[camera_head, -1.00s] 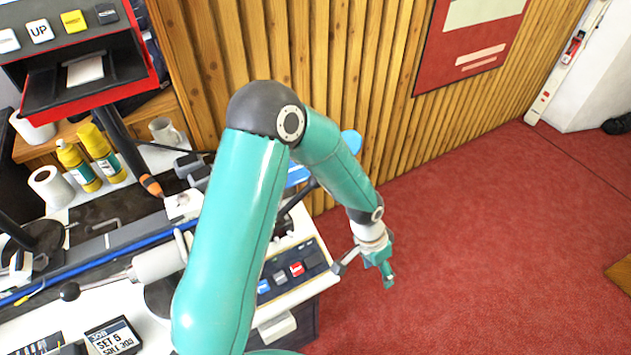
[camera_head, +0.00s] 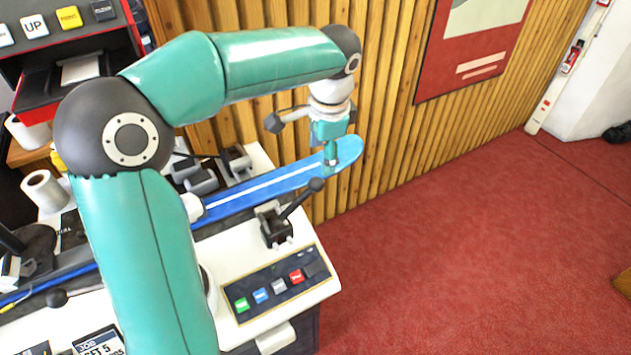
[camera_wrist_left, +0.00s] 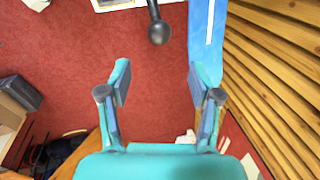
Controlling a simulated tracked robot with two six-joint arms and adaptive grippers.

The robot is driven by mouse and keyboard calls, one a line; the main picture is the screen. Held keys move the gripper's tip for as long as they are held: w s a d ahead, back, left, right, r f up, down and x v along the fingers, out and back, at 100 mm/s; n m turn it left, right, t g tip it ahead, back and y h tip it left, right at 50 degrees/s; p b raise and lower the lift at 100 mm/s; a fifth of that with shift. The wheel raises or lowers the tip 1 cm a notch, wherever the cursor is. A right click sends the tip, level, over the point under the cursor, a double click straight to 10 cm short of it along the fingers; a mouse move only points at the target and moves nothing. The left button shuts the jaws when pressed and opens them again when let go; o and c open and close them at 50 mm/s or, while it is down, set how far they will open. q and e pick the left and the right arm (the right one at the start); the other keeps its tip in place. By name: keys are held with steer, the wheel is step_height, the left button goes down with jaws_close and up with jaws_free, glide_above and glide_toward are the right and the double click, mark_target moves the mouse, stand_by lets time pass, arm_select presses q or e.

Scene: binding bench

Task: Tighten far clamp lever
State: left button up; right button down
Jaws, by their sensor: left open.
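A black clamp lever (camera_head: 298,200) with a round knob rises at a tilt from a dark clamp block (camera_head: 276,227) on the white bench. In the left wrist view its ball knob (camera_wrist_left: 159,32) shows at top middle, beyond the fingertips. My left gripper (camera_head: 331,158) points down over the far end of the blue bar (camera_head: 262,187), behind the lever knob in the head view. In the wrist view the gripper (camera_wrist_left: 158,76) has its fingers spread, with nothing between them but distant red floor. I cannot tell whether it touches the bar. My right gripper is not in view.
A panel with coloured buttons (camera_head: 270,285) sits in front of the clamp. The slatted wooden wall (camera_head: 390,130) stands close behind the gripper. Red carpet (camera_head: 460,240) is open to the right. My left arm hides part of the bench.

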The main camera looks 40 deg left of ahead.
mark_target(319, 179)
arm_select(q)
steer(key=f, duration=0.3)
steer(key=a+f, duration=0.1)
steer(key=f, duration=0.3)
steer(key=w+a+f, duration=0.1)
steer(key=f, duration=0.3)
steer(key=shift+f, duration=0.2)
